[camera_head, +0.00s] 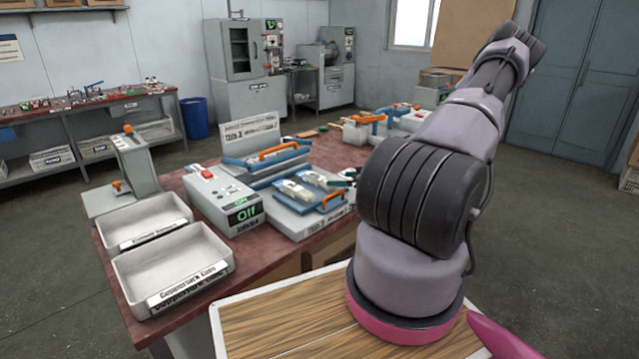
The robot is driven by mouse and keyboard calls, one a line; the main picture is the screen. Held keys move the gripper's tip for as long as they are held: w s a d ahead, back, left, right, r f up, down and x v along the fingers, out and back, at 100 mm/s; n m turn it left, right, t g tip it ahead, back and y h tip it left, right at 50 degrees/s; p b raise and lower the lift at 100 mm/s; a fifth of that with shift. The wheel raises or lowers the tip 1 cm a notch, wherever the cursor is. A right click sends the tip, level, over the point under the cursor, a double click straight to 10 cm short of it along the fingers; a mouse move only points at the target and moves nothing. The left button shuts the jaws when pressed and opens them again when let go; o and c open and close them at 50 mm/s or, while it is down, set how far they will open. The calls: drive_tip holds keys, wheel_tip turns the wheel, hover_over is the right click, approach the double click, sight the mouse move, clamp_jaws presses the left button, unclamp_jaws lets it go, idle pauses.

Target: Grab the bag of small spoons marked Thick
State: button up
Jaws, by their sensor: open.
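I cannot make out a bag marked Thick; no such label is readable. Two pale packet-like items, a front one (298,192) and one behind it (313,178), lie on the blue-and-grey press plates in the middle of the red-brown table. I cannot tell whether they are bags of spoons. My arm rises at the right and hides the table's right part. My gripper is not visible.
Two empty grey trays, a rear one (115,237) and a front one (122,268), sit at the table's left front. A control box (222,200) reading Off stands beside the press. A shelf bench (75,108) lines the left wall; floor between is clear.

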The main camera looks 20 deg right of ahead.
sight(317, 180)
drive_tip(key=shift+s+f+x, duration=0.1)
drive_tip(key=shift+f+x, duration=0.05)
drive_tip(key=shift+x, duration=0.85)
drive_tip(key=shift+s+f+x, duration=0.1)
drive_tip(key=shift+f+x, duration=0.1)
drive_tip(key=shift+x, duration=0.85)
drive_tip(key=shift+s+f+x, duration=0.1)
drive_tip(key=shift+f+x, duration=0.05)
drive_tip(key=shift+x, duration=0.85)
drive_tip(key=shift+a, duration=0.2)
drive_tip(key=c, duration=1.4)
drive_tip(key=shift+r, duration=0.15)
